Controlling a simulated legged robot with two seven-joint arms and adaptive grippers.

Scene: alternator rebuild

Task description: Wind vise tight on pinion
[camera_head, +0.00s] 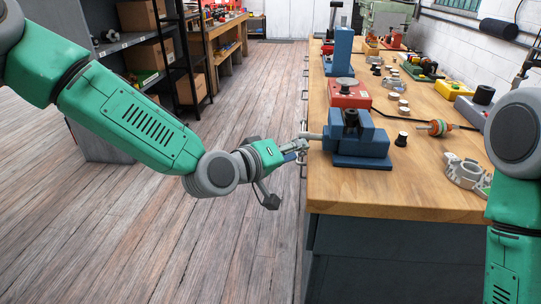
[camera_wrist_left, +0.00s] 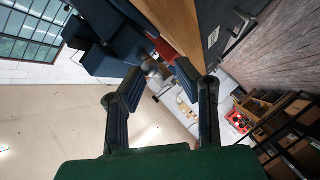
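The blue vise (camera_head: 355,136) stands on the near left edge of the wooden bench (camera_head: 400,195). A dark part, perhaps the pinion, shows at its jaws (camera_head: 351,118); how it is seated is too small to tell. The vise's grey handle (camera_head: 312,136) sticks out left over the bench edge. My left gripper (camera_head: 301,146) is at the handle's outer end. In the left wrist view its fingers (camera_wrist_left: 158,88) are apart, with a grey end piece (camera_wrist_left: 150,68) beyond the gap and the blue vise (camera_wrist_left: 108,52) upper left. Contact is unclear. My right gripper is out of view.
A red unit with a round grey plate (camera_head: 347,94) stands behind the vise. A rotor with orange windings (camera_head: 437,127), a small black-topped part (camera_head: 402,139) and a grey housing (camera_head: 465,173) lie to its right. The bench's near front is clear. Dark shelving stands left.

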